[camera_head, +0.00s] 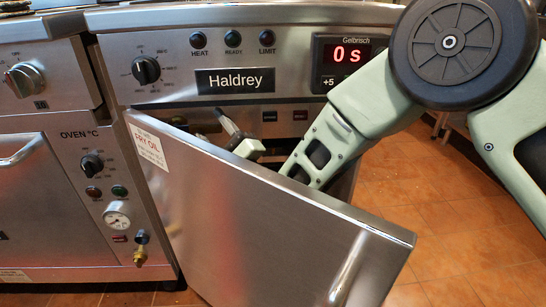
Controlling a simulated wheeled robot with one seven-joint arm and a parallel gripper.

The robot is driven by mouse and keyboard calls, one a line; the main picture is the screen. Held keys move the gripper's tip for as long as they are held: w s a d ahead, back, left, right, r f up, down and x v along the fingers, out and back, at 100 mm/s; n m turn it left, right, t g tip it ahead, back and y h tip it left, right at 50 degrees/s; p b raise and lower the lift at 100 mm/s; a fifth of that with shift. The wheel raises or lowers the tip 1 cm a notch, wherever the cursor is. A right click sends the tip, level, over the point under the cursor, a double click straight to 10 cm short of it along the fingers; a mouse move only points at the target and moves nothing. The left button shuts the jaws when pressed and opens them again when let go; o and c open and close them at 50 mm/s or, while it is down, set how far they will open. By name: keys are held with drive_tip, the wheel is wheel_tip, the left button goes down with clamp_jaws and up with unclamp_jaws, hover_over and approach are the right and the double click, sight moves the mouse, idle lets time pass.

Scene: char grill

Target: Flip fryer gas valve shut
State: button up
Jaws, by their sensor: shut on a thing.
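The fryer, labelled Haldrey, stands in the middle with its cabinet door (270,215) swung open toward me. My arm reaches down from the upper right into the cabinet behind the door's top edge. The pale green end of my gripper (247,148) shows just above that edge, and the rest of it is hidden by the door. A short grey and dark piece (229,125), which looks like the gas valve's handle, sticks up at a tilt beside my gripper. My gripper is shut on it. The valve's body and pipe are mostly hidden.
The oven (60,190) with knobs and a gauge stands at left. Open tiled floor (465,220) lies at right.

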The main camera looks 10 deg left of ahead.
drive_tip(key=s+d+b, duration=0.1)
drive_tip(key=s+d, duration=0.2)
drive_tip(key=d, duration=0.3)
drive_tip(key=s+d+b, duration=0.1)
drive_tip(key=s+d, duration=0.3)
drive_tip(key=d, duration=0.3)
drive_tip(key=shift+s+d, duration=0.25)
drive_tip(key=shift+s, duration=0.05)
idle(0.9)
drive_tip(key=shift+f+b, duration=0.1)
drive_tip(key=shift+b, duration=0.55)
drive_tip(key=shift+d, duration=0.1)
